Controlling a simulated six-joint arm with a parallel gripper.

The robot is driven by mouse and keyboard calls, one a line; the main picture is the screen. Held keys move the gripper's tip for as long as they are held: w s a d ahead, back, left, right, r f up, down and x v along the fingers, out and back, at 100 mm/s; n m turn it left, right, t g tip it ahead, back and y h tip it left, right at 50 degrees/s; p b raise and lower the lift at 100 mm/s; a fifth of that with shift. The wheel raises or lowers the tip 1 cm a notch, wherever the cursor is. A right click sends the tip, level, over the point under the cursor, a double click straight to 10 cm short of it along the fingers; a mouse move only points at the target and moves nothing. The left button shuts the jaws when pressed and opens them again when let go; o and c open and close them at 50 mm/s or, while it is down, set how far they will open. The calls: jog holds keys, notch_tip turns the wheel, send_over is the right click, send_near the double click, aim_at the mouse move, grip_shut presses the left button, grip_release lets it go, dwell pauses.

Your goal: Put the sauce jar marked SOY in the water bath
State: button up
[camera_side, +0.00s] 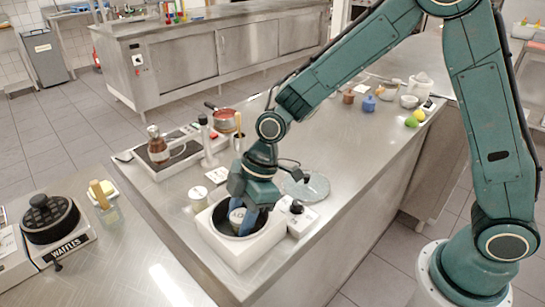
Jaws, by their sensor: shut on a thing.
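The water bath (272,246) is a white box with a round dark well, near the front end of the steel counter. My gripper (246,218) points down into the well and is shut on a sauce jar (237,216). The jar is at or inside the well's mouth, with its upper part showing between the blue fingers. Its marking cannot be read here, and whether its base touches the bottom is hidden. Another jar (198,199) with a pale lid stands just left of the bath; its marking is also too small to read.
A clear glass lid (308,185) lies behind the bath, next to a control box with a black knob (297,207). A waffle iron (50,219) stands at left.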

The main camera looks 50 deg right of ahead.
jog(key=shift+f, duration=0.2)
dwell(0.6)
jog(key=o, duration=1.1)
jog(key=shift+o, duration=0.5)
jog(key=shift+o, duration=1.2)
jog(key=shift+r, duration=0.15)
notch_tip(320, 180, up, 11)
jog(key=shift+r, duration=0.2)
